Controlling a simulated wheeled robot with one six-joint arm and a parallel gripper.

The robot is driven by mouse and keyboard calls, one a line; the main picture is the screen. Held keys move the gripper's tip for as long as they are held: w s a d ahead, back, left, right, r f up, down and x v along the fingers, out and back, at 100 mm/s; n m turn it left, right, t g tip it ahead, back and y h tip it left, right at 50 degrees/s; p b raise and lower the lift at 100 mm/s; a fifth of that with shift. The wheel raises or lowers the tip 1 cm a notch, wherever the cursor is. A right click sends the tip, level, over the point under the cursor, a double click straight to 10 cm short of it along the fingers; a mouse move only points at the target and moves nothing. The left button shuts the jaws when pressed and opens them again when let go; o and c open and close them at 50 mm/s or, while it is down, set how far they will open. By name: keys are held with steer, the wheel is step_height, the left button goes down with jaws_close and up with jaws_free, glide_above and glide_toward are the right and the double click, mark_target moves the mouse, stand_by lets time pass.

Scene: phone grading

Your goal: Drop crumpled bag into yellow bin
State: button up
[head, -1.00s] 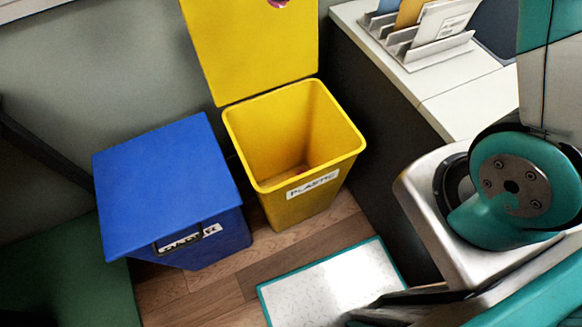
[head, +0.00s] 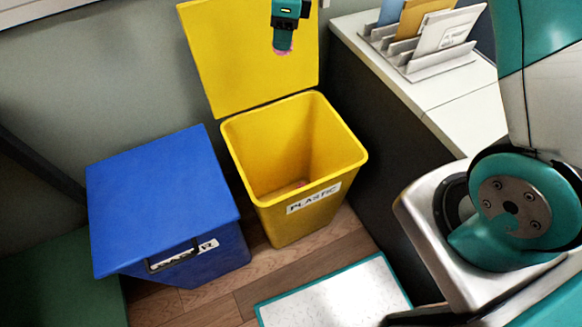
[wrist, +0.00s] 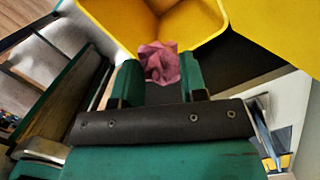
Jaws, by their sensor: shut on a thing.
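The yellow bin (head: 262,185) stands on the floor with its lid (head: 235,55) raised upright behind it and a label reading PLASTIC on its front. My gripper (head: 283,48) shows at the top of the head view, in front of the raised lid. In the wrist view my gripper (wrist: 158,70) is shut on the crumpled bag (wrist: 160,63), which is pink. The yellow bin (wrist: 120,18) lies beyond the bag there, its opening at the top. In the head view only a small pink edge of the bag shows below the fingers.
A closed blue bin (head: 160,195) with a label stands left of the yellow bin. A counter (head: 440,90) with a file rack (head: 425,65) is at the right. A pale mat with a teal edge (head: 335,295) lies on the wooden floor in front.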

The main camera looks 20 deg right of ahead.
steer(key=s+f+b, duration=0.1)
steer(key=f+b, duration=0.1)
steer(key=f, duration=0.5)
steer(key=s+d+f+b, duration=0.1)
steer(key=f+b, duration=0.1)
steer(key=f, duration=0.6)
steer(key=s+d+f+b, duration=0.1)
steer(key=f+b, duration=0.2)
steer(key=f, duration=0.5)
steer(key=shift+s+d+f, duration=0.15)
steer(key=shift+s, duration=0.15)
step_height(320, 180, down, 6)
steer(key=b, duration=0.5)
steer(key=shift+b, duration=0.35)
steer(key=o, duration=0.9)
steer(key=shift+o, duration=0.2)
steer(key=shift+r, duration=0.25)
step_height(320, 180, up, 17)
steer(key=d+p, duration=0.2)
steer(key=p, duration=0.1)
steer(key=shift+s, duration=0.4)
steer(key=shift+r, duration=0.1)
